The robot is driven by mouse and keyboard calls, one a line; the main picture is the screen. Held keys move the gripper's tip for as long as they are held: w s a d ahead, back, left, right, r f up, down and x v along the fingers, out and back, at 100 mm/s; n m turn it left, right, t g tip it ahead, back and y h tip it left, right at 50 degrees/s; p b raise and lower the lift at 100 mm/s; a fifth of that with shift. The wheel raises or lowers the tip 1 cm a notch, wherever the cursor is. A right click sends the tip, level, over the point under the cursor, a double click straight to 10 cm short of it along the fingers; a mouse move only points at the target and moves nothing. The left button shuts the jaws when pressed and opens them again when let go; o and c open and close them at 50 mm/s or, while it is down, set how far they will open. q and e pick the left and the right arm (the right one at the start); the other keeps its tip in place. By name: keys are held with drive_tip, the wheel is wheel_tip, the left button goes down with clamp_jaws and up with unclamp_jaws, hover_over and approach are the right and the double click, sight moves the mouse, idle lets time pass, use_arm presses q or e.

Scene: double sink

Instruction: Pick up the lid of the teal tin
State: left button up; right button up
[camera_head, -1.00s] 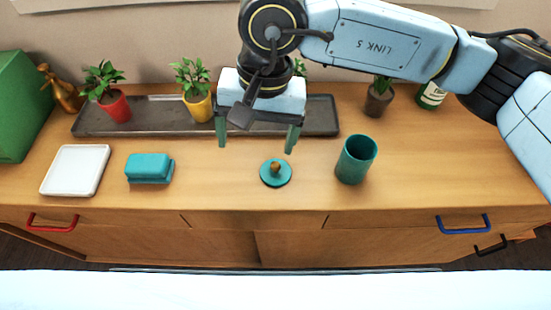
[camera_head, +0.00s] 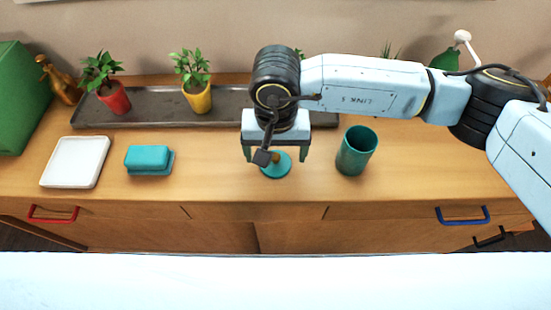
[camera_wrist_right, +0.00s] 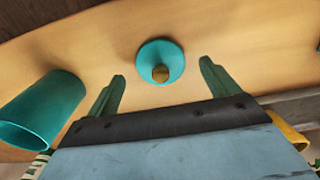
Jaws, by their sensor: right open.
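The teal lid (camera_head: 280,170) is a small round disc with a brown knob, lying flat on the wooden counter. In the right wrist view the lid (camera_wrist_right: 160,58) shows whole, with its knob (camera_wrist_right: 160,73) between and just beyond the fingertips. The teal tin (camera_head: 356,152) stands upright and open to the right of the lid; in the right wrist view the tin (camera_wrist_right: 42,110) is at left. My right gripper (camera_head: 275,157) is open and empty, above the lid, with its fingers to either side of the knob. My left gripper is not in view.
A teal butter dish (camera_head: 149,160) and a white square plate (camera_head: 75,162) lie to the left. Behind is a long dark tray (camera_head: 150,112) with a red potted plant (camera_head: 114,97) and a yellow potted plant (camera_head: 197,96). The counter right of the tin is clear.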

drive_tip(key=shift+f, duration=0.85)
drive_tip(key=c, duration=1.1)
drive_tip(key=shift+o, duration=0.2)
drive_tip(key=shift+r, duration=0.1)
